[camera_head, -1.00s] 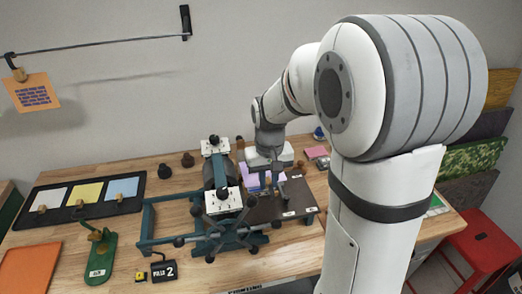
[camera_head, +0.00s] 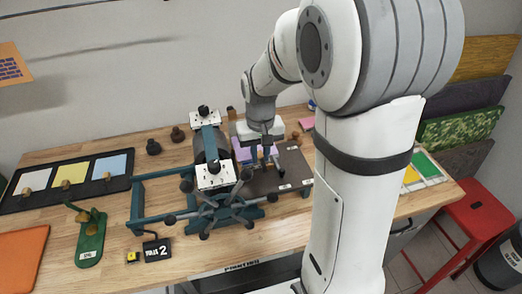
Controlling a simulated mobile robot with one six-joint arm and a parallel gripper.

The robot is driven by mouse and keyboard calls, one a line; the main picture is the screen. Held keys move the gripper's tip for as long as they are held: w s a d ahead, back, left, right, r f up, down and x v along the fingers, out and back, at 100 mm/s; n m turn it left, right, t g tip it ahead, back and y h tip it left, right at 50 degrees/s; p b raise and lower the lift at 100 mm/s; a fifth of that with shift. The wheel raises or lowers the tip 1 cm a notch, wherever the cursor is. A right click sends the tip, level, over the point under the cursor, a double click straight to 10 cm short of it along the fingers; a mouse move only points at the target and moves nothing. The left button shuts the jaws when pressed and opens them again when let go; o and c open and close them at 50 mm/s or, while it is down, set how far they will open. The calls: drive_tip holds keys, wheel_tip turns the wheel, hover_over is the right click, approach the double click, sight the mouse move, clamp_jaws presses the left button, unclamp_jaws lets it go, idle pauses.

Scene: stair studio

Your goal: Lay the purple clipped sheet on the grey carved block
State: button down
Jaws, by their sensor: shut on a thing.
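The purple clipped sheet (camera_head: 243,150) shows as a small lilac patch beside and partly behind my gripper (camera_head: 264,158). My gripper points down over the dark flat bed of the press and is shut on the sheet; its clip is hard to make out. The sheet is close above or on the bed; I cannot tell whether it touches. I cannot make out the grey carved block clearly; the press frame and my gripper hide part of the bed.
The teal press (camera_head: 215,175) with its spoked wheel stands just left of my gripper. A black tray (camera_head: 120,184) with white, yellow and blue sheets lies at the left. A red stool (camera_head: 478,215) stands right.

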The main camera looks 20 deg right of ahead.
drive_tip(key=shift+f+b, duration=1.75)
drive_tip(key=shift+f, duration=0.95)
drive_tip(key=shift+s+f, duration=0.1)
drive_tip(key=c, duration=1.2)
unclamp_jaws()
drive_tip(key=shift+c, duration=0.2)
drive_tip(key=shift+r+p, duration=2.8)
drive_tip(key=shift+r, duration=1.25)
